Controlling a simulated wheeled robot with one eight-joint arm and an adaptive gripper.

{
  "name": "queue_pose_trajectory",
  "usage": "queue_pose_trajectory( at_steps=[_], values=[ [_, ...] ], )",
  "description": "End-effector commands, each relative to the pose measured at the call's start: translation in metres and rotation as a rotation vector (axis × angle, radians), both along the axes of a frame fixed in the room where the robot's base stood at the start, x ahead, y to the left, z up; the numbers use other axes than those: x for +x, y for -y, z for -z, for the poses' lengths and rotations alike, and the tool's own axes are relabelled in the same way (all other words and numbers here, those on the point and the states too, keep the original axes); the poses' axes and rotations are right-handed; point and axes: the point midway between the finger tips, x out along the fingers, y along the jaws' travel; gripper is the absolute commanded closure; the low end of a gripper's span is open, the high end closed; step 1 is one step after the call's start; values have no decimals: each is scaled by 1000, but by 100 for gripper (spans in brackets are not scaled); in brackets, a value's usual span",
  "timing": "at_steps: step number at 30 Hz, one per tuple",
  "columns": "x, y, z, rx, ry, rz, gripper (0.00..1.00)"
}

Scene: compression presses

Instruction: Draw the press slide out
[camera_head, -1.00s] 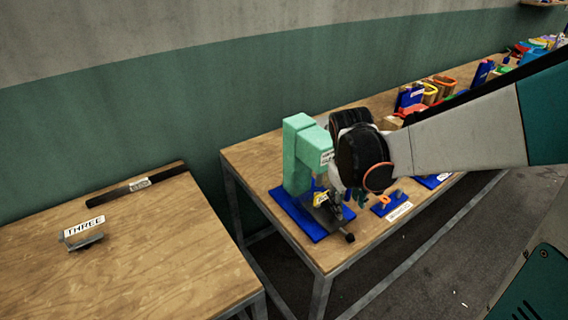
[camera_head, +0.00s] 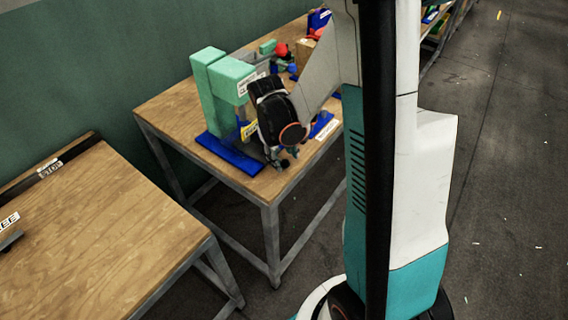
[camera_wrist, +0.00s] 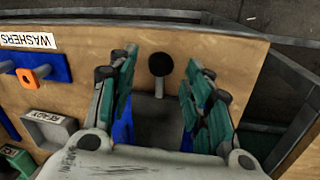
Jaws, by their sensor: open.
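The mint-green press (camera_head: 207,88) stands upright on a blue base (camera_head: 228,155) near the table's front corner. In the wrist view, its grey slide (camera_wrist: 158,112) lies between my fingers, with a round black knob (camera_wrist: 160,64) at its outer end. My gripper (camera_head: 284,160) is low at the front of the press; in the wrist view its green-padded fingers (camera_wrist: 163,78) are open, one on each side of the slide and knob, with gaps visible. The slide and knob are mostly hidden behind my gripper in the head view.
In the wrist view, a WASHERS label (camera_wrist: 28,40), an orange ring (camera_wrist: 27,78) on a blue holder and a grey tray marked READY (camera_wrist: 48,131) lie left of the slide. Another wooden table (camera_head: 110,235) stands at left, across a gap.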

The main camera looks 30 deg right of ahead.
Motion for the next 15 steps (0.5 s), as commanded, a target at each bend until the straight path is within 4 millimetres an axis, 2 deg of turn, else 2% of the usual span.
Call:
queue_pose_trajectory(
  at_steps=[1, 6, 15],
  values=[
    [0, 1, 9, 0, 0, 1, 54],
    [1, 4, 21, 0, 0, -1, 54],
    [1, 4, 23, 0, 0, -1, 54]
  ],
)
